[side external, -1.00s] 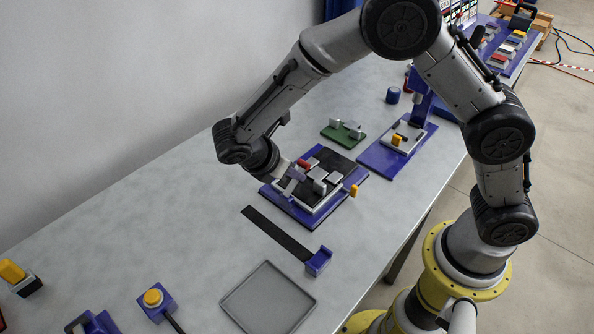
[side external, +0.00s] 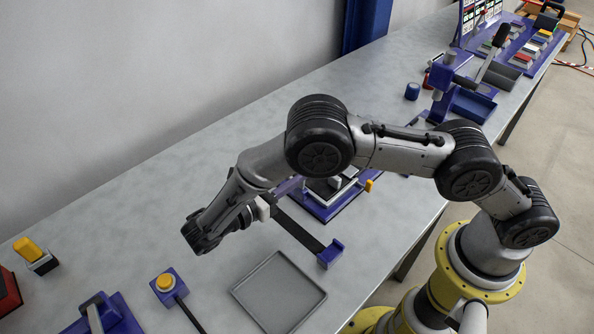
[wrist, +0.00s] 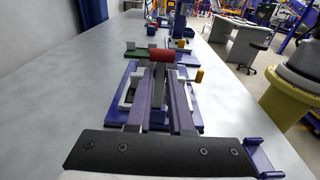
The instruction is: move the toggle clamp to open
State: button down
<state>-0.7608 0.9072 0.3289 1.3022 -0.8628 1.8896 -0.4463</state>
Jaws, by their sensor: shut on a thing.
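The toggle clamp is on a blue base (wrist: 195,117) with a pale frame and a yellow knob (wrist: 199,76). Its red handle (wrist: 162,55) lies crosswise at the tips of my gripper (wrist: 161,72), whose two long fingers are shut on it. The fingers hide much of the clamp behind them. In the side external view, my wrist is low and tilted on the near-left side of the clamp. My arm covers most of the blue base (side external: 335,208) there, and the handle and fingertips are hard to make out.
A grey tray (side external: 278,293) and a yellow button box (side external: 166,284) are nearer. A green fixture (wrist: 137,51) stands beyond the clamp.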

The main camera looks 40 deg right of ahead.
jog(key=shift+a+f+h, duration=0.1)
jog(key=shift+a+h, duration=0.1)
jog(key=shift+h, duration=0.2)
jog(key=c, duration=0.8)
grip_release()
jog(key=s+d+r, duration=0.5)
jog(key=s+r, duration=0.8)
